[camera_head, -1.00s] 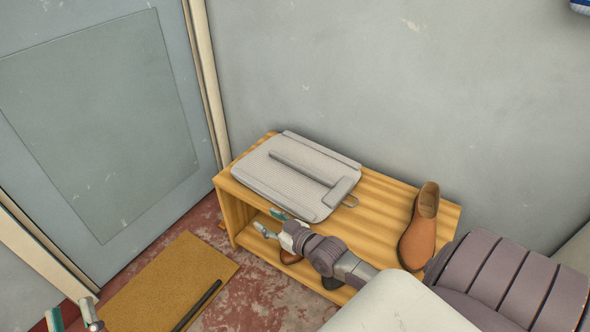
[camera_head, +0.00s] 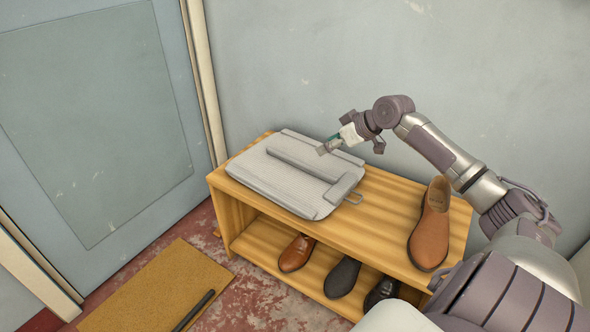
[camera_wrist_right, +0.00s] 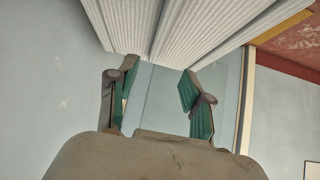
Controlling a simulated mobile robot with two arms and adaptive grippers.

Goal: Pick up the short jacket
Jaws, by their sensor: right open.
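The short jacket (camera_head: 283,188) lies folded flat on top of the wooden shelf, light grey and ribbed, with a raised strip along it and a small metal loop at its right corner. My right gripper (camera_head: 328,146) is above the jacket's far right edge, its arm coming in from the right. In the right wrist view the green-padded fingers (camera_wrist_right: 157,97) are apart with nothing between them, and the ribbed jacket (camera_wrist_right: 190,30) fills the top, close to the fingertips. Whether they touch it I cannot tell. My left gripper does not show in the head view.
The wooden shelf (camera_head: 385,215) stands against the grey wall. A brown boot (camera_head: 430,225) stands at its right end. Below are a brown shoe (camera_head: 297,253) and dark shoes (camera_head: 342,277). A tan mat (camera_head: 150,290) with a black rod (camera_head: 195,308) lies on the floor.

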